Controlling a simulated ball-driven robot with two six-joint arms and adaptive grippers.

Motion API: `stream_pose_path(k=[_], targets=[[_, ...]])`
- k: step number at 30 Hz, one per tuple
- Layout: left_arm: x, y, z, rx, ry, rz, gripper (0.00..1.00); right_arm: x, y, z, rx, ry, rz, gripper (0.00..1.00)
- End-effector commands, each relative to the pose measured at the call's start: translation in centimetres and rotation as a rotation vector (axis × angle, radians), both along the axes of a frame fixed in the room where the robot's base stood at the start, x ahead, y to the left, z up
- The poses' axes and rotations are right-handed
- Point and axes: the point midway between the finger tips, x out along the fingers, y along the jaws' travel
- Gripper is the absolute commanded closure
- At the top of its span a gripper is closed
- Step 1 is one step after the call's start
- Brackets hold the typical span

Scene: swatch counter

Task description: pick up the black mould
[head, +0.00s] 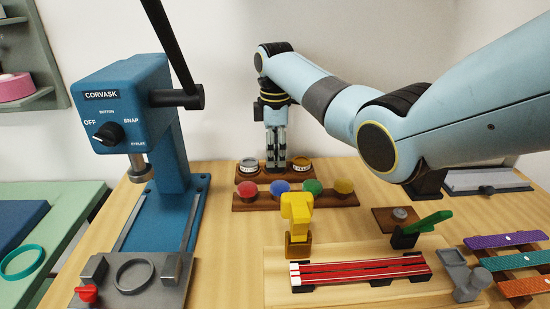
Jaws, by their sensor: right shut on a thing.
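My right arm reaches in from the right, and its gripper (275,158) points straight down at the small dark wooden rack (262,179) at the back of the counter. The gripper is shut on the black mould (275,169), which is mostly hidden by the fingers at the middle of the rack. I cannot tell whether the mould still touches the rack. A silver mould (248,167) sits to the left of the fingers and a brass-coloured one (302,166) to the right. My left gripper is out of view.
A rack of red, blue, green and yellow knobs (295,201) stands just in front. The blue press (128,110) stands at left. Colored strips (507,240) are at right.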

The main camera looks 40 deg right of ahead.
Motion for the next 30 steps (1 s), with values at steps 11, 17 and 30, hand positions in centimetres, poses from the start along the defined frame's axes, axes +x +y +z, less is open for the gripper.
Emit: stream_pose_path(k=[11,17,30], targets=[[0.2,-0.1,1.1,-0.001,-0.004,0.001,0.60,-5.8,-3.4,6.0,-0.006,-0.002,-0.002,0.96],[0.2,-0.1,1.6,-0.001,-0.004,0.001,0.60,-8.9,-5.0,8.2,-0.003,-0.001,0.000,0.96],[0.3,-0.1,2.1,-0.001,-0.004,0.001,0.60,-10.2,-5.6,9.0,0.000,0.000,0.000,0.96]])
